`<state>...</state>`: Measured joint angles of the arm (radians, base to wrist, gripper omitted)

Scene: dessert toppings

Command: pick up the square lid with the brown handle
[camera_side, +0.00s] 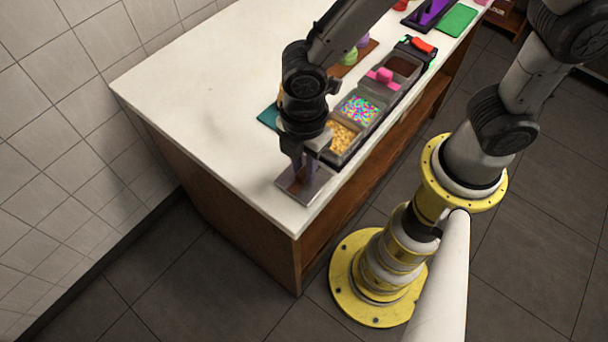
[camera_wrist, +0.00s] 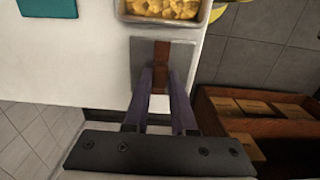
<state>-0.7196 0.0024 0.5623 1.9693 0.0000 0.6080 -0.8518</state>
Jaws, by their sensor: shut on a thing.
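The square lid (camera_wrist: 143,50) is a flat grey metal plate with a brown handle (camera_wrist: 161,50) across its middle. In the wrist view my gripper (camera_wrist: 160,78) has its two fingers on either side of the brown handle, shut on it. In the side view the lid (camera_side: 318,185) is at the near corner of the white counter, and my gripper (camera_side: 303,178) points straight down onto it. The handle is mostly hidden by the fingers there. I cannot tell whether the lid touches the counter.
A tray of yellow chunks (camera_wrist: 165,8) sits just beyond the lid. In the side view, a row of topping containers with colourful sprinkles (camera_side: 358,110) and a pink handle (camera_side: 383,76) runs up the counter (camera_side: 190,100). A teal mat (camera_side: 267,116) lies left of them. The counter's left part is clear.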

